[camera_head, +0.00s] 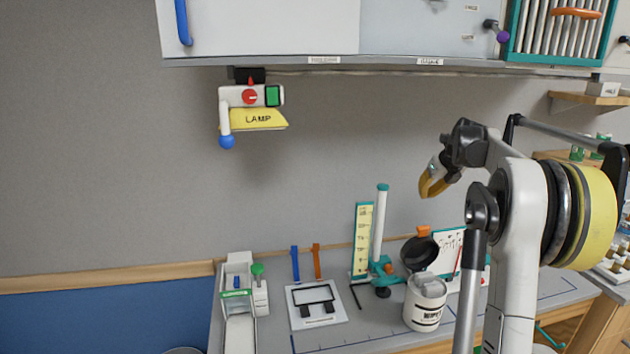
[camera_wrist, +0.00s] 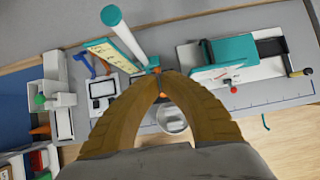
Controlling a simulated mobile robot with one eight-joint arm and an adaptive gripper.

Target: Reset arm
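My gripper (camera_head: 432,182) hangs in the air above the bench, at the end of my raised arm in the head view. Its yellow-brown fingers also show in the wrist view (camera_wrist: 162,78). There they curve inward and their tips meet, with nothing seen held between them. The white wipes canister (camera_head: 426,303) stands on the bench below; part of it shows through the gap between the fingers in the wrist view (camera_wrist: 171,120). The fingers are clear of the bench and its items.
A stand with a white column (camera_head: 380,225), a framed plate (camera_head: 316,304) and a white device (camera_head: 240,300) occupy the bench (camera_head: 380,335). The front bench strip is mostly bare.

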